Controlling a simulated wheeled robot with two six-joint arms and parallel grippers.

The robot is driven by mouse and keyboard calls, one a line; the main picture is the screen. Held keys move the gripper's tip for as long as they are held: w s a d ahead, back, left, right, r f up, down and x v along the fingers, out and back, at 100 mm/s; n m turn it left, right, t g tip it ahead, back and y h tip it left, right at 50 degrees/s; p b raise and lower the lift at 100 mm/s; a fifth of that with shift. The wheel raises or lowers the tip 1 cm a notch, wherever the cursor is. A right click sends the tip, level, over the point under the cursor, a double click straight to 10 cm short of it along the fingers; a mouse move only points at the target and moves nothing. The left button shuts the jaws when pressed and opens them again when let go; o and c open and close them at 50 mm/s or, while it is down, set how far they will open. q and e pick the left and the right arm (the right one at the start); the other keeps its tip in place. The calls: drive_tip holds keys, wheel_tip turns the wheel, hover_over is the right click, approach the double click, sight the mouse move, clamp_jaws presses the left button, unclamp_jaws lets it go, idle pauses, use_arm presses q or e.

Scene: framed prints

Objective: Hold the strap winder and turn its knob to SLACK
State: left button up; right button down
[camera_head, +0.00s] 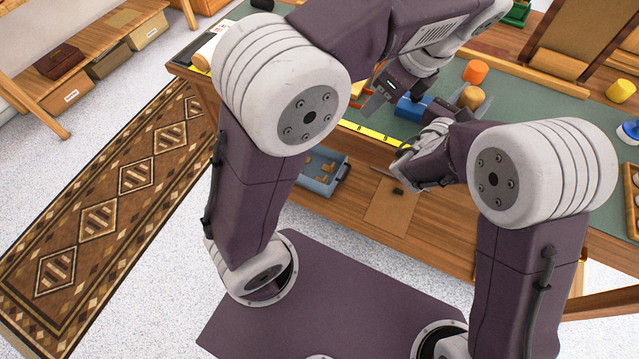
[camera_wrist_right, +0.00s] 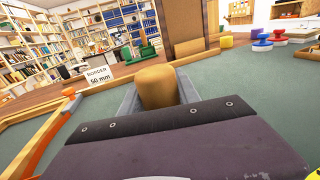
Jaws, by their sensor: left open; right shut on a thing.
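A blue body (camera_head: 412,107), which looks like the strap winder, lies on the green bench mat, partly covered by my arms. A rounded tan wooden piece (camera_head: 470,97) is just right of it; I cannot tell if it is the winder's knob. My right gripper (camera_head: 450,106) is low at these parts and shut on the winder; its fingertips are mostly hidden. In the right wrist view the tan piece (camera_wrist_right: 157,86) stands just beyond my dark hand, with grey-blue sides around it. My left gripper (camera_head: 374,103) is open, left of the blue body. No SLACK marking is readable.
An orange cylinder (camera_head: 475,72) stands behind, and a yellow one (camera_head: 620,91) is at the right. A yellow ruler strip (camera_head: 367,132) runs along the bench's front edge. A sign reading BORDER 50 mm (camera_wrist_right: 99,77) stands at the left. Bare green mat (camera_wrist_right: 245,85) lies to the right.

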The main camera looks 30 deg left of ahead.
use_arm(q)
drive_tip(key=s+a+f+n+h, duration=0.2)
drive_tip(key=s+f+n, duration=0.4)
drive_tip(key=f+n, duration=0.4)
drive_tip(key=s+a+f+n+h, duration=0.2)
drive_tip(key=s+a+f+n, duration=0.2)
drive_tip(key=f+n, duration=0.6)
drive_tip(key=s, duration=0.2)
drive_tip(key=shift+s+a+n+g, duration=0.3)
drive_tip(key=shift+s+g, duration=0.05)
drive_tip(key=shift+g, duration=0.05)
drive_tip(key=shift+r, duration=0.1)
